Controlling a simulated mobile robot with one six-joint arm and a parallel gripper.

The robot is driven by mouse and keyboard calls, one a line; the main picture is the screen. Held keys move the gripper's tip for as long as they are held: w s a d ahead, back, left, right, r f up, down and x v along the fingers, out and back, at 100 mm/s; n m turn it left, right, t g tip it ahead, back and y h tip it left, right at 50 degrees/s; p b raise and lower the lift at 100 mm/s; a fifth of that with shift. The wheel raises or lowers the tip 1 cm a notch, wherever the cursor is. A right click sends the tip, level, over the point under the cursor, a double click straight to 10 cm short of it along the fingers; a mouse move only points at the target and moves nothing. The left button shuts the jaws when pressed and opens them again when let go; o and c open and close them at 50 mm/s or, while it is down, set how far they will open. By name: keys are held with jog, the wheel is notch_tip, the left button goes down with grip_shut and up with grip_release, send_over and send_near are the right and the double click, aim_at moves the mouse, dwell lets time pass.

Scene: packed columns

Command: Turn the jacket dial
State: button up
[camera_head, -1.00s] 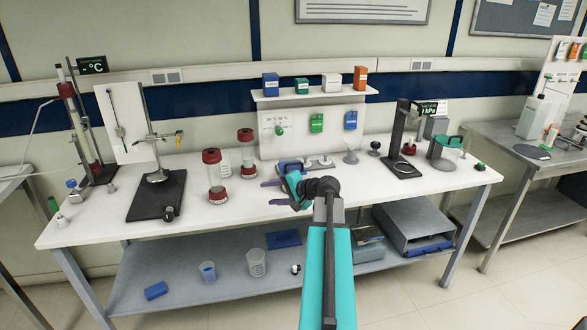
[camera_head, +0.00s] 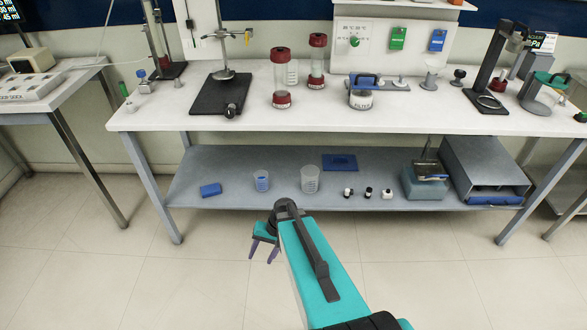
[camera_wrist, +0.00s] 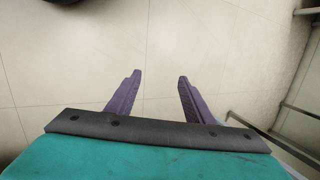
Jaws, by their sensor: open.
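A small green dial (camera_head: 354,42) sits on the white upright panel (camera_head: 375,62) at the back of the bench, with small temperature markings above it. I take it for the jacket dial; the exact way it points is too small to tell. My gripper (camera_head: 262,258) is low in front of the bench, over the floor, far below and to the left of the dial. In the wrist view my gripper (camera_wrist: 158,76) has its two purple fingers spread apart with only floor tiles between them. Nothing is held.
Red-capped glass columns (camera_head: 280,75) stand on the bench left of the panel. A blue-handled vessel (camera_head: 361,92) stands below the dial, in front of the panel. A black stand base (camera_head: 220,95) is at left. The lower shelf (camera_head: 235,165) holds beakers. The floor in front is clear.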

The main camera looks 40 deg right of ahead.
jog(key=s+a+f+n+g+h+b, duration=0.2)
jog(key=s+a+f, duration=0.3)
jog(key=s+f, duration=0.4)
jog(key=s+a+f+n+g+h+b, duration=0.2)
jog(key=s+a+f+n+g+b, duration=0.2)
jog(key=s+f, duration=0.4)
jog(key=s+a+n, duration=0.1)
jog(key=s, duration=0.4)
jog(key=shift+s+f+n, duration=0.3)
jog(key=shift+s+f, duration=0.05)
jog(key=shift+f, duration=0.05)
jog(key=c, duration=0.4)
jog(key=shift+h, duration=0.3)
